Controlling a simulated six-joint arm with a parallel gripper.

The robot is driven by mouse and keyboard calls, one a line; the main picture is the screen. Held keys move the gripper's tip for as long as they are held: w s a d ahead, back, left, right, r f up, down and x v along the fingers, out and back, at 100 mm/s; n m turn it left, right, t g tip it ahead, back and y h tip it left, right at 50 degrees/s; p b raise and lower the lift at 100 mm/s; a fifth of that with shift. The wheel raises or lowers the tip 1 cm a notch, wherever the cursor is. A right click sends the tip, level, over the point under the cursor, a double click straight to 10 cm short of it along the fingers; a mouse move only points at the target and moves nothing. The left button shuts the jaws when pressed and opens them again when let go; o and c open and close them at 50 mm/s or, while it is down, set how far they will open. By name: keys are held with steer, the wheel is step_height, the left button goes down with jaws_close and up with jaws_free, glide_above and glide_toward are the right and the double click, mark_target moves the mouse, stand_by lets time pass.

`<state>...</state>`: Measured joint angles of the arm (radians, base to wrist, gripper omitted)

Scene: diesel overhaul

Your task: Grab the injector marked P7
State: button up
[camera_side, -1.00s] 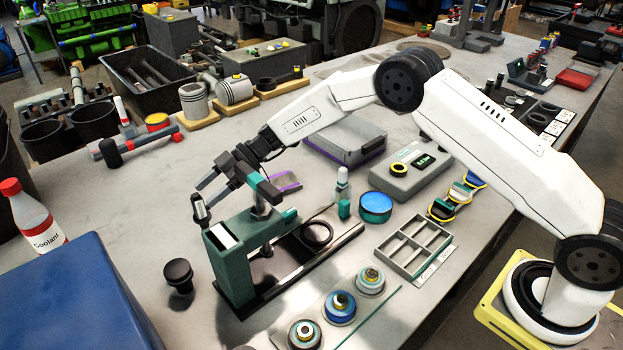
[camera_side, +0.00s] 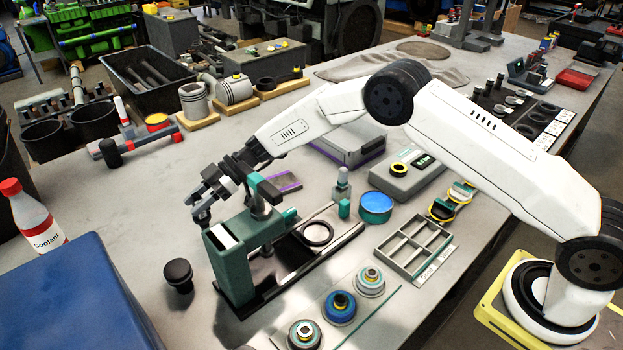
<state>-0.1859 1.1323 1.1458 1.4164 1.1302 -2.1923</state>
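No label reading P7 is legible, and I cannot tell which part is the injector marked P7. My gripper (camera_side: 207,197) hangs just behind and above the left end of a green bench fixture (camera_side: 233,270). A small dark rod-like part (camera_side: 202,215) is at its fingertips, beside the fixture's top. I cannot tell whether the fingers touch or hold it, because they are small and overlap it. Three round parts with coloured rings, one silver (camera_side: 370,281), one blue (camera_side: 340,307) and one teal (camera_side: 304,335), stand at the front.
A grey compartment tray (camera_side: 391,264) looks empty. A blue-topped tin (camera_side: 375,207), a grey box with a display (camera_side: 392,178) and a black knob-like part (camera_side: 179,275) stand around the fixture. A coolant bottle (camera_side: 36,218) and a blue box (camera_side: 75,300) are at left.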

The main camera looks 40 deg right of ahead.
jaws_close()
steer(key=shift+r, duration=0.15)
steer(key=shift+r, duration=4.9)
